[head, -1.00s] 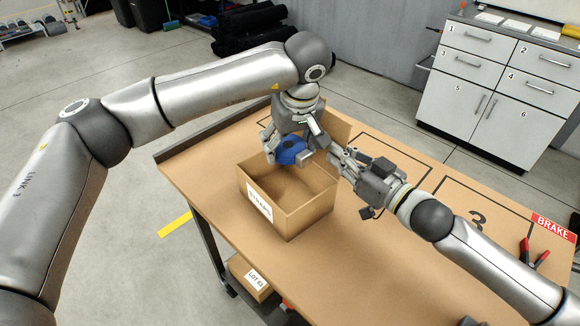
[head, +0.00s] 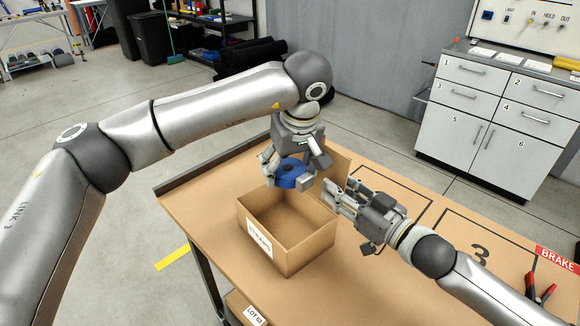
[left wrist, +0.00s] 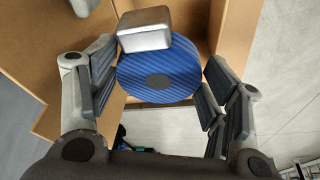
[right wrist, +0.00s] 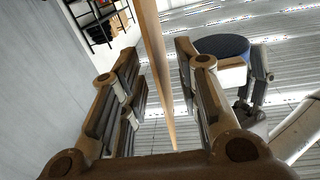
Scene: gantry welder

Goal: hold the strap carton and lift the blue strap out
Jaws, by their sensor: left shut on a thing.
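The blue strap (head: 290,174) is a round coil with a grey block (left wrist: 145,28) against it. My left gripper (head: 280,178) is shut on the coil and holds it above the open strap carton (head: 312,247). The coil also shows between the fingers in the left wrist view (left wrist: 158,78). The carton is brown cardboard with a white label and stands upright on the table; its visible inside looks empty. My right gripper (head: 334,194) is at the carton's right rear side. In the right wrist view, an upright cardboard panel (right wrist: 155,70) stands between its parted fingers, with gaps visible.
The table (head: 370,285) has black outlined areas at the right, and red-handled pliers or clamps (head: 540,290) lie near its right end. A labelled box (head: 252,315) sits below the tabletop. A drawer cabinet (head: 490,110) stands behind.

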